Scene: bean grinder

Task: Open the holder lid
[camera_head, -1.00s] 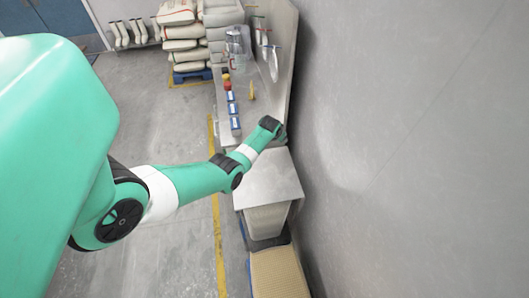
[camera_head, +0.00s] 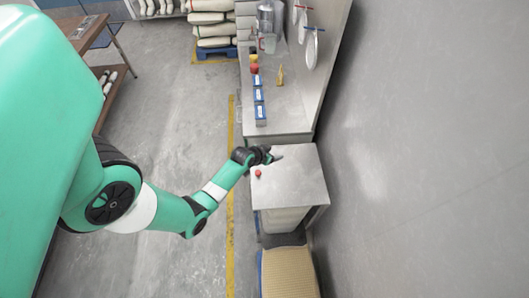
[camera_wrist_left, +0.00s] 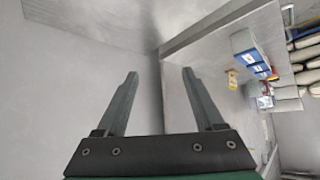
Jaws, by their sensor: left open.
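A flat, square grey metal top (camera_head: 295,185) with a small red knob (camera_head: 257,173) near its left edge covers a pale box-shaped body (camera_head: 284,219); I take this top to be the holder lid. It lies level and looks shut. My left gripper (camera_head: 274,156) is over the far edge of this top. In the left wrist view (camera_wrist_left: 160,72) its two fingers are spread apart with nothing between them. I cannot tell whether the gripper touches the top. My right gripper is in neither view.
Blue boxes (camera_head: 259,102) and a yellow item (camera_head: 280,76) stand on the counter (camera_head: 287,115) beyond. A grey wall (camera_head: 430,150) runs along the right. A tan ribbed box (camera_head: 289,273) is at the near side. Open floor (camera_head: 190,110) lies left.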

